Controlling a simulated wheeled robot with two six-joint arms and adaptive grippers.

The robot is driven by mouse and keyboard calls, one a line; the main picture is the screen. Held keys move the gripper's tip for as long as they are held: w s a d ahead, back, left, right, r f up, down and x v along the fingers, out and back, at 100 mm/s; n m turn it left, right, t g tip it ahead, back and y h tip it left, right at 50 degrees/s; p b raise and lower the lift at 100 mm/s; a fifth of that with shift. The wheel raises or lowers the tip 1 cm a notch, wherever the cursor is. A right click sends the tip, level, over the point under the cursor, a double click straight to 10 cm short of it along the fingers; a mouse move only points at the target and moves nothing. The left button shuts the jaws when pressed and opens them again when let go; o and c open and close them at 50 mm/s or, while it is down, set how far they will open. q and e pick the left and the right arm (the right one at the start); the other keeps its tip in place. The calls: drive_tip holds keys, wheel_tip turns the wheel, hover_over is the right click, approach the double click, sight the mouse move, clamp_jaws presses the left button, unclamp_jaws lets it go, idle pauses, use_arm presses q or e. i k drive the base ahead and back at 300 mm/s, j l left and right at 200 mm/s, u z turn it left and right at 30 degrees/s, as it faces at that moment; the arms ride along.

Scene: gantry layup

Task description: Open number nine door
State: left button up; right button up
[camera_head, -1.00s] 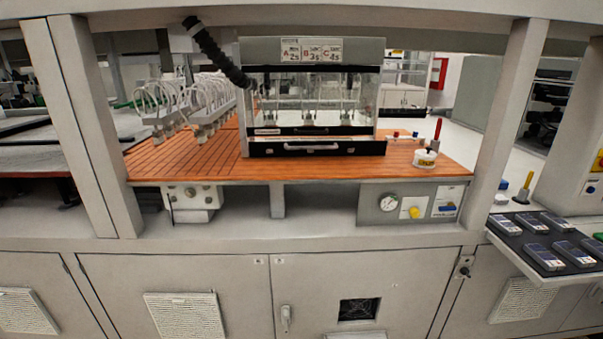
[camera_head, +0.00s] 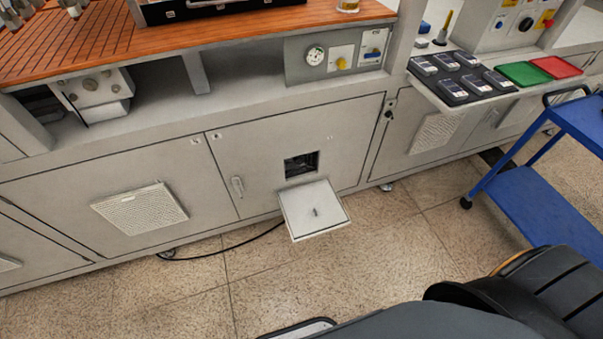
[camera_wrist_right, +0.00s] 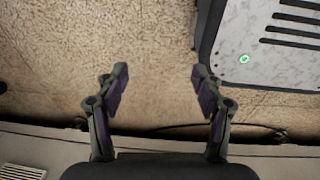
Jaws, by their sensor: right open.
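A grey cabinet door (camera_head: 255,150) with a lever handle (camera_head: 238,187) at its left edge stands shut in the middle of the head view. It has a dark square opening (camera_head: 301,163), and a pale square flap (camera_head: 314,210) hangs out below that. Another shut door (camera_head: 110,205) with a vent grille is on its left. The small labels on the doors are too small to read, so I cannot tell which is number nine. My right gripper (camera_wrist_right: 160,82) is open and empty over the floor in the right wrist view. My left gripper is not in view.
A blue trolley (camera_head: 545,205) stands at the right. A black tray of handheld devices (camera_head: 462,80) sticks out from the cabinet, beside green and red trays. A black cable (camera_head: 215,252) lies on the floor (camera_head: 180,300) along the cabinet. The floor before the doors is otherwise clear.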

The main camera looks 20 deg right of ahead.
sight(594, 73)
drive_tip(key=z, duration=2.3)
drive_tip(key=i+l+z, duration=0.6)
drive_tip(key=z, duration=0.25)
drive_tip(key=i+z, duration=0.4)
drive_tip(key=i+l+z, duration=0.15)
drive_tip(key=i, duration=0.7)
drive_tip(key=i+l+z, duration=0.15)
drive_tip(key=i, duration=0.75)
drive_tip(key=i+j+u, duration=0.35)
drive_tip(key=i, duration=0.6)
drive_tip(key=i+u, duration=0.35)
drive_tip(key=i, duration=0.65)
drive_tip(key=i+l+u, duration=0.2)
drive_tip(key=i+u, duration=0.15)
drive_tip(key=i, duration=0.6)
drive_tip(key=i+j+u, duration=0.2)
drive_tip(key=i+u, duration=0.75)
drive_tip(key=i+l+u, duration=0.1)
drive_tip(key=i+u, duration=0.35)
drive_tip(key=i+l+u, duration=0.3)
drive_tip(key=u, duration=0.2)
drive_tip(key=i+j+u, duration=0.4)
drive_tip(key=i, duration=0.3)
drive_tip(key=i+u, duration=0.4)
drive_tip(key=i, duration=0.25)
